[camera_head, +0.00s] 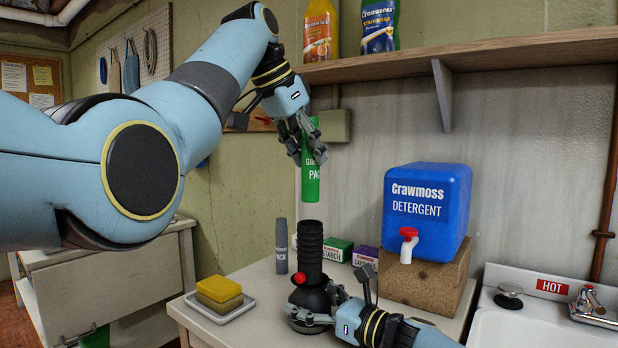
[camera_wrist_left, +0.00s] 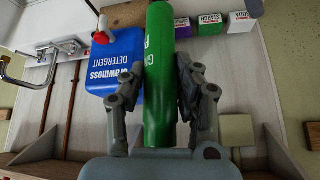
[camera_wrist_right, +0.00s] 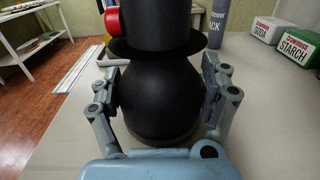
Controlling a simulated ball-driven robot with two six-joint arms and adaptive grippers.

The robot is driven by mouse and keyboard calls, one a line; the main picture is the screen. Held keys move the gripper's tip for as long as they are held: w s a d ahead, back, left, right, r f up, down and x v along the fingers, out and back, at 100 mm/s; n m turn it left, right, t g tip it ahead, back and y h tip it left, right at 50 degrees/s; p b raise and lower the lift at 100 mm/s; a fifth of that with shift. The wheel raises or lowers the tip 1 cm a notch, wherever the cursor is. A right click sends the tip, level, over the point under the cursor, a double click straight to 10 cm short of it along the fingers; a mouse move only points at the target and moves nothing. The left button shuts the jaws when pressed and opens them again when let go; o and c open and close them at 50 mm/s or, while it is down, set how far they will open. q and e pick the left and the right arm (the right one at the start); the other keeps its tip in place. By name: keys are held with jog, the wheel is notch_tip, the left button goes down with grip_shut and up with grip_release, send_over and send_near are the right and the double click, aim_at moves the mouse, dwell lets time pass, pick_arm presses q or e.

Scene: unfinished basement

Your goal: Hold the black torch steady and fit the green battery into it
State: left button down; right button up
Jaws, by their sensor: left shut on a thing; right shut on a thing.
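The black torch (camera_head: 311,260) stands upright on the table, open end up, with a red button on its side. My right gripper (camera_head: 322,312) is shut on its rounded lower part; the right wrist view shows a finger on each side of the torch (camera_wrist_right: 158,95). The green battery (camera_head: 311,180) is held upright by my left gripper (camera_head: 308,150), with its lower end a little above the torch's top and roughly in line with it. In the left wrist view the battery (camera_wrist_left: 160,70) lies between both fingers. The inside of the torch is hidden.
A grey cylinder (camera_head: 281,246) stands just left of the torch. Small boxes (camera_head: 337,249) and a blue detergent jug (camera_head: 427,205) on a wooden block (camera_head: 424,283) stand behind and to the right. Yellow sponges (camera_head: 219,290) lie on a tray (camera_head: 222,314) at left. A shelf (camera_head: 500,55) is above.

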aim_at(304, 164)
pick_arm(q)
jog(key=shift+f, duration=1.85)
jog(key=shift+f, duration=0.2)
jog(key=shift+f, duration=0.45)
jog(key=c, duration=1)
grip_release()
jog(key=shift+r, duration=0.1)
jog(key=shift+r, duration=0.3)
jog(key=v, duration=1.2)
jog(key=shift+r, duration=0.25)
